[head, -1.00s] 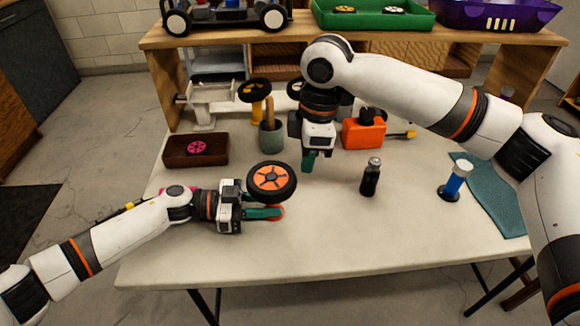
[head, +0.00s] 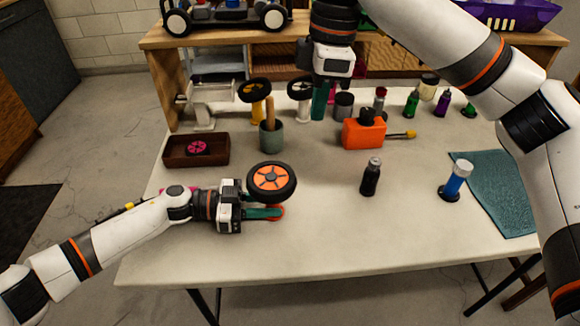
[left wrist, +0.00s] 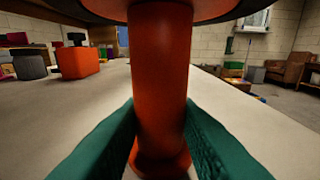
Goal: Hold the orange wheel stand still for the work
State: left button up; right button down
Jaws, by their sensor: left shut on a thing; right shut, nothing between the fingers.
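The orange wheel stand (left wrist: 160,80) stands upright on the table, with a black tyre with an orange hub (head: 271,180) on top. In the left wrist view its orange post fills the middle between green fingers. My left gripper (head: 266,213) is shut on the post, low down under the wheel. Most of the post is hidden in the head view. My right gripper (head: 320,101) is shut and empty, high at the back of the table, near a white stand with a dark wheel (head: 300,92).
A dark bottle (head: 371,177), a blue stand (head: 456,180) and a teal mat (head: 497,190) are on the right. A brown tray with a pink wheel (head: 196,149), a grey cup (head: 271,138) and an orange box (head: 364,134) stand behind. The front middle table is clear.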

pick_arm(q)
jog(key=o, duration=1)
jog(key=shift+a, duration=0.1)
jog(key=a, duration=0.8)
jog(key=a+r, duration=0.1)
jog(key=a, duration=0.2)
jog(key=shift+a+r, duration=0.1)
jog(key=shift+a, duration=0.3)
